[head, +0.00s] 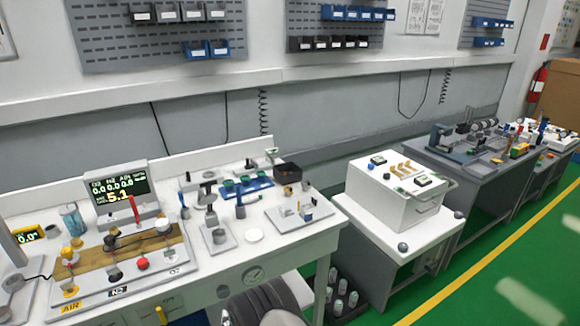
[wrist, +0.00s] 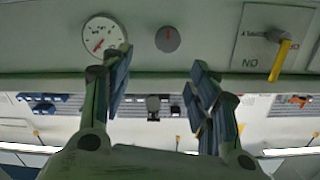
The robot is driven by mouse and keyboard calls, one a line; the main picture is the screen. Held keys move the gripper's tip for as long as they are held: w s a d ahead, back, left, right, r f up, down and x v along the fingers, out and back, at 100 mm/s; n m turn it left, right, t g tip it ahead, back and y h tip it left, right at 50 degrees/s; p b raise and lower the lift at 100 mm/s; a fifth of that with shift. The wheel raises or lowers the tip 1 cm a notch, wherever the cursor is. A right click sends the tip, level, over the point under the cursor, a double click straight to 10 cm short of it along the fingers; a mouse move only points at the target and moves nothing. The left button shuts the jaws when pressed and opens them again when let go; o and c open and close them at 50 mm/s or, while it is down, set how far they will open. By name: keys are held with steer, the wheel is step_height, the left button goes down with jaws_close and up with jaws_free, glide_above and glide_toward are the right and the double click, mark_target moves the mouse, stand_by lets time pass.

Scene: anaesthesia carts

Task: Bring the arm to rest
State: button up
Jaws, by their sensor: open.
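My gripper (wrist: 160,82) shows in the wrist view with its two fingers wide apart and nothing between them. The fingers reach up toward the front panel of the white bench, which carries a round gauge (wrist: 104,36), a dark dial (wrist: 168,38) and a yellow lever (wrist: 282,58). The wrist picture looks turned over, with the panel lettering inverted. I cannot tell whether the fingertips touch the panel. The gripper is not clearly visible in the head view, where a dark grey rounded shape stands at the bottom edge before the bench.
The white bench (head: 312,247) holds a panel with a digital display (head: 120,188), small fixtures and a blue tray (head: 246,188). A white cart (head: 347,215) with a white box (head: 395,205) stands to its right. Green floor (head: 485,255) with a yellow line is open at the right.

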steer(key=w+d+r+g+h, duration=0.1)
steer(key=w+d+r+h, duration=0.15)
steer(key=w+r, duration=0.65)
steer(key=d+r+m+g+h, duration=0.25)
steer(key=d+r, duration=0.55)
steer(key=r, duration=0.5)
steer(key=s+d+r+g+h, duration=0.2)
steer(key=s+d+r, duration=0.7)
steer(key=s+d, duration=0.1)
steer(key=s+d+r+g, duration=0.1)
steer(key=s+d, duration=0.2)
steer(key=s, duration=0.6)
steer(key=s+d+r+g+h, duration=0.1)
steer(key=s+d, duration=0.3)
steer(key=s, duration=0.5)
steer(key=s+d+r+g, duration=0.1)
steer(key=s+d+g, duration=0.2)
steer(key=s, duration=0.6)
steer(key=shift+s+d+r+m+h, duration=0.15)
steer(key=shift+d+r+m+h, duration=0.05)
steer(key=shift+r+m+h, duration=0.2)
